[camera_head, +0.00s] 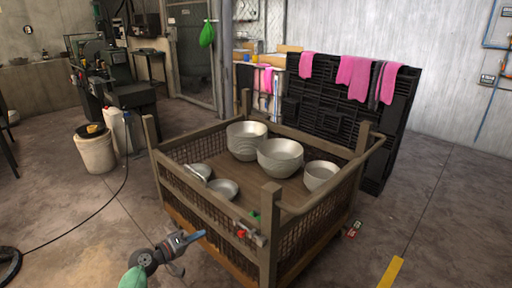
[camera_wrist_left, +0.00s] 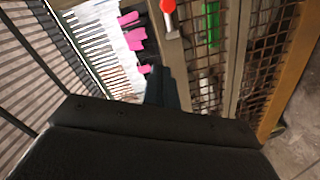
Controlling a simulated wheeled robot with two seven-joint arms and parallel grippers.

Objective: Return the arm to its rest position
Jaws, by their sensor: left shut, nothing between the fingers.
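My left gripper (camera_head: 196,237) is at the lower middle of the head view, in front of the near side of the wire-mesh crate (camera_head: 208,200). It is shut and empty. In the left wrist view its dark fingers (camera_wrist_left: 161,88) are together, with the crate's mesh (camera_wrist_left: 262,50) beyond and to the right. Several metal bowls stand in the crate, among them a stacked-looking one (camera_head: 246,140) at the back and a large one (camera_head: 280,157) in the middle. My right gripper is in neither view.
A black plastic pallet (camera_head: 325,105) with pink cloths (camera_head: 354,76) stands behind the crate. A white bucket (camera_head: 96,153) and a machine are at the left. A cable (camera_head: 85,232) lies on the floor at left.

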